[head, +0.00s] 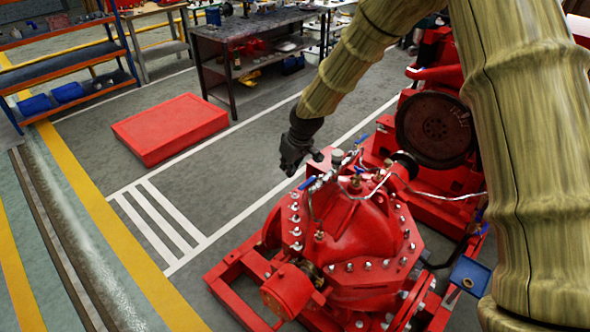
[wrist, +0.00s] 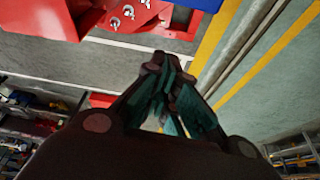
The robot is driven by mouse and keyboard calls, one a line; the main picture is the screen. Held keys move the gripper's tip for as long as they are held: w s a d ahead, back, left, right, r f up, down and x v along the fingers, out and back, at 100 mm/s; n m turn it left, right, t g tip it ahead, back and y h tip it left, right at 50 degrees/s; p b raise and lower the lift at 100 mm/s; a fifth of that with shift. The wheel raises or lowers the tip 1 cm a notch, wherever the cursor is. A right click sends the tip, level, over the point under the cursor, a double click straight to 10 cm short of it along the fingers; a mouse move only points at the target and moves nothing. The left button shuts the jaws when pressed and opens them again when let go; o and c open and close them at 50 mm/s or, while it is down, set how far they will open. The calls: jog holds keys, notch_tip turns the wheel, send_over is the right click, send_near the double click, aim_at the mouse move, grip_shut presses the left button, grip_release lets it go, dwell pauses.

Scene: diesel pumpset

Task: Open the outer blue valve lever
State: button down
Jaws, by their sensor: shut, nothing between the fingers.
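The red pump (head: 350,235) stands at the lower middle of the head view. A blue valve lever (head: 307,183) sits at its upper left side, on thin piping. Two more blue levers, one behind (head: 361,139) and one farther right (head: 360,170), show on the same piping. My gripper (head: 293,165) is just above and left of the outermost lever, apparently apart from it. In the wrist view my gripper's fingers (wrist: 168,75) are together with nothing held. A blue surface at the top edge of that view is cut off, and I cannot tell what it is.
Thin pipes and a gauge (head: 337,157) crowd the pump top near my gripper. A dark round engine part (head: 435,128) stands behind right. A red block (head: 171,128) lies on the floor at left, with a workbench (head: 255,45) behind. Floor left of the pump is clear.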

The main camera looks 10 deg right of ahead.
jog(key=b+v, duration=0.3)
jog(key=v, duration=0.7)
jog(key=shift+d, duration=0.15)
dwell(1.1)
